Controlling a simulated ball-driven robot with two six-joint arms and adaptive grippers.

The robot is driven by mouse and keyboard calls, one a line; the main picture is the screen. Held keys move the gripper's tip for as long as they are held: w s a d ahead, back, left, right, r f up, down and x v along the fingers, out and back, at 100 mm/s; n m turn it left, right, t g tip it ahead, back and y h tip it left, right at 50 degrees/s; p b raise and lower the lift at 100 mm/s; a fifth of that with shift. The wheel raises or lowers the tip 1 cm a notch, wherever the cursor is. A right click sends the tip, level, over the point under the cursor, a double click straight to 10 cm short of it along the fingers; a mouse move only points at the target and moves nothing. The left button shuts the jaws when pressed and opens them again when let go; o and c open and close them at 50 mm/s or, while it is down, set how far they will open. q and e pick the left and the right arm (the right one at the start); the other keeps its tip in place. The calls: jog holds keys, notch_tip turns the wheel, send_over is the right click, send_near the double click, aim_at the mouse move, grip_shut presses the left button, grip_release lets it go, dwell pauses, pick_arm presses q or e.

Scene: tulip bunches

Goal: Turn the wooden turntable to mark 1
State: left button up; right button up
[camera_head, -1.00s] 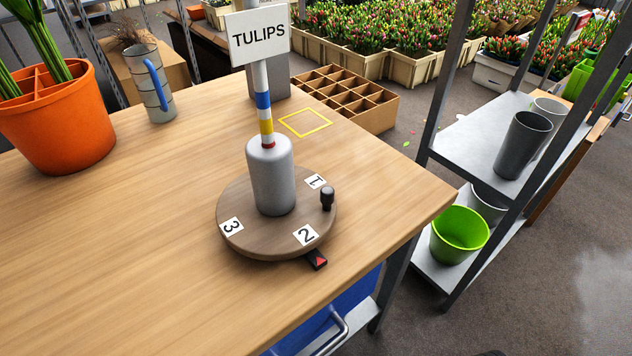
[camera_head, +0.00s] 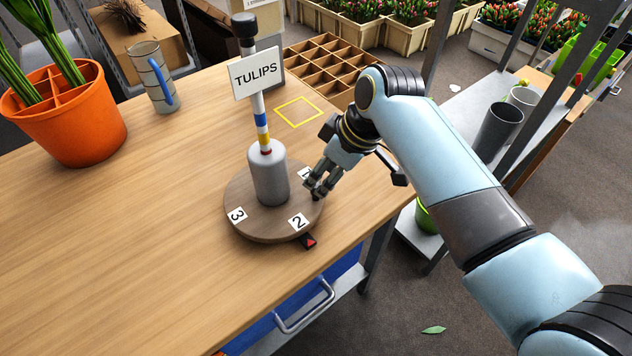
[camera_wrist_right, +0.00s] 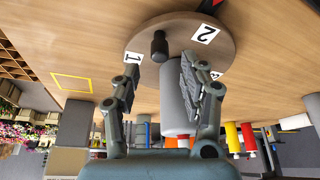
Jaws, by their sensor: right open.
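The round wooden turntable (camera_head: 252,220) lies on the table with labels 1, 2 and 3. Label 2 (camera_head: 298,221) is nearest the red-arrow pointer (camera_head: 309,241) at the front edge. Label 1 (camera_wrist_right: 133,57) is partly covered by my right gripper in the head view. A dark knob (camera_wrist_right: 159,46) stands on the disc near label 1. My right gripper (camera_head: 315,191) is over the disc's right edge. In the right wrist view its open fingers (camera_wrist_right: 160,74) point toward the knob, which appears just ahead of and between the tips. Contact cannot be told. My left gripper is out of view.
A grey cylinder (camera_head: 268,178) with a striped post and TULIPS sign (camera_head: 255,75) stands on the disc. The table's left front is clear.

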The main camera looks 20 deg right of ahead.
aim_at(317, 185)
jog(key=x, duration=0.5)
jog(key=shift+f, duration=0.1)
grip_shut()
dwell(0.3)
